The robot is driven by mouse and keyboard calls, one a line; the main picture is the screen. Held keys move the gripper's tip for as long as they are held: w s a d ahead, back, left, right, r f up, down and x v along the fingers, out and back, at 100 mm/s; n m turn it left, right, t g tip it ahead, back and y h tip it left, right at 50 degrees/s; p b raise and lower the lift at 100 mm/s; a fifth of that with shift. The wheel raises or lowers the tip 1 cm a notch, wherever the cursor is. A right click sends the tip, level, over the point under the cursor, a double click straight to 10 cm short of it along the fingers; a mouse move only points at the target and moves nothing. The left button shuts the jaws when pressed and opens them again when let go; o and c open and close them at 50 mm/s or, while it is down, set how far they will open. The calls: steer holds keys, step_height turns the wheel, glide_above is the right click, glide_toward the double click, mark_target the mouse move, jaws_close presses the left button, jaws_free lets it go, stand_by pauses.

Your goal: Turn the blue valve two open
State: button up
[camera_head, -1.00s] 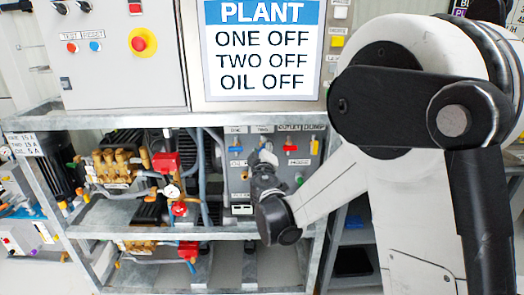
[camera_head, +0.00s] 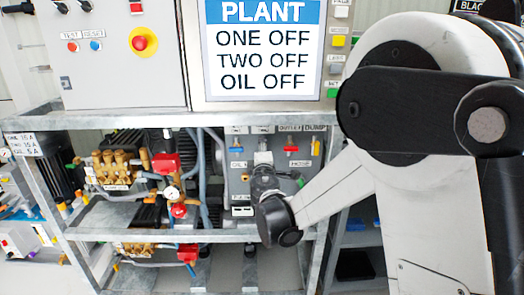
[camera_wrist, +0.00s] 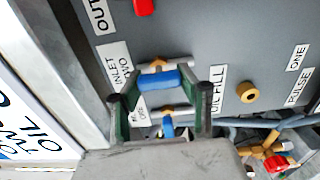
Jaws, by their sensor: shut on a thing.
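In the wrist view, the blue handle of valve two (camera_wrist: 157,80) lies beside the label INLET TWO, crosswise between the two fingers of my gripper (camera_wrist: 160,88). My gripper is shut on this handle, with the pads at its two ends. A second blue handle (camera_wrist: 168,126) is by the INLET ONE label, lower between the fingers and partly hidden by the gripper body. In the head view, my gripper (camera_head: 264,174) is at the grey valve panel (camera_head: 240,187) and hides valve two. The other blue handle (camera_head: 236,149) shows to its left.
A red outlet handle (camera_head: 291,149) is to the right on the panel. The PLANT screen (camera_head: 263,50) above reads ONE OFF, TWO OFF, OIL OFF. Pumps with brass heads (camera_head: 118,165) and hoses (camera_head: 201,155) stand to the left. A steel frame (camera_head: 120,128) surrounds the panel.

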stand_by(0.4)
steer(key=o, duration=1.2)
steer(key=s, duration=0.8)
steer(key=s+d, duration=0.1)
steer(key=s, duration=0.3)
